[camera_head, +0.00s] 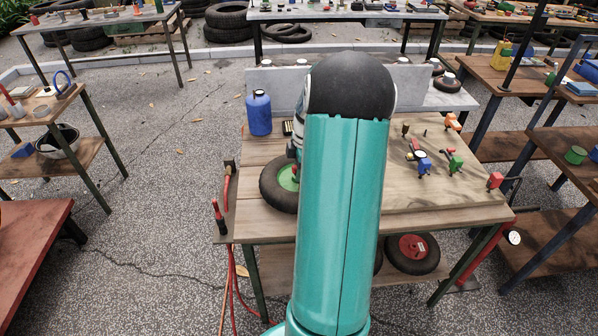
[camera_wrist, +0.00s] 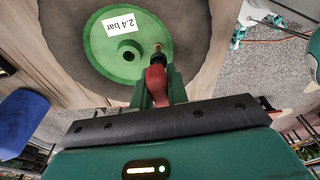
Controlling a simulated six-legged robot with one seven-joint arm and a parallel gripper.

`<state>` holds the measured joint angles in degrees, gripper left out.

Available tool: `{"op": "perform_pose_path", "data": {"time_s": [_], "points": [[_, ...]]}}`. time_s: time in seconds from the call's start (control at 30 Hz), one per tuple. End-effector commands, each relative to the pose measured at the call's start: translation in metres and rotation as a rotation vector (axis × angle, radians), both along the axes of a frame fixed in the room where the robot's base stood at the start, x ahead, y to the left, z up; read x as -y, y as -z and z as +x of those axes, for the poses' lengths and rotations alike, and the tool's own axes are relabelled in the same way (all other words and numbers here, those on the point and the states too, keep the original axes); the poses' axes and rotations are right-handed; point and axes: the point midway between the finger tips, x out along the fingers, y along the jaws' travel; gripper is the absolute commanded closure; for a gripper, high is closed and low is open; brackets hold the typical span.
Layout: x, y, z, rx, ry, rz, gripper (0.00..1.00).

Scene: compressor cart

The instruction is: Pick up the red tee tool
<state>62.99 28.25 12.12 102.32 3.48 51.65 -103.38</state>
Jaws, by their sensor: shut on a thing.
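The red tee tool (camera_wrist: 156,84) shows in the wrist view as a red handle with a brass-coloured tip. My gripper (camera_wrist: 158,78) is shut on it, with one green finger on each side. The tip lies in front of the edge of the wheel's green hub; I cannot tell whether it touches. The wheel (camera_wrist: 214,20) is black-tyred, and its hub carries a "2.4 bar" label.
The bench (camera_head: 400,222) also holds a blue bottle (camera_head: 259,114) at the back left. Blue (camera_head: 424,164), green (camera_head: 455,162) and orange (camera_head: 452,121) tools stand on its right side. A hose with red handles (camera_head: 219,216) hangs at the left edge.

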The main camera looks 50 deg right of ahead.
Motion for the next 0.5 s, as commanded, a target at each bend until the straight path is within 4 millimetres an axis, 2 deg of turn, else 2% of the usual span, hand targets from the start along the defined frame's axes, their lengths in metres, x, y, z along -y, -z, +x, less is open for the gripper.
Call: {"op": "perform_pose_path", "data": {"time_s": [0.23,0.5], "points": [[0.0,-0.032,-0.002,0.002,0.001,-0.004,1.0],[-0.026,-0.09,-0.045,0.002,0.003,-0.005,1.0]]}}
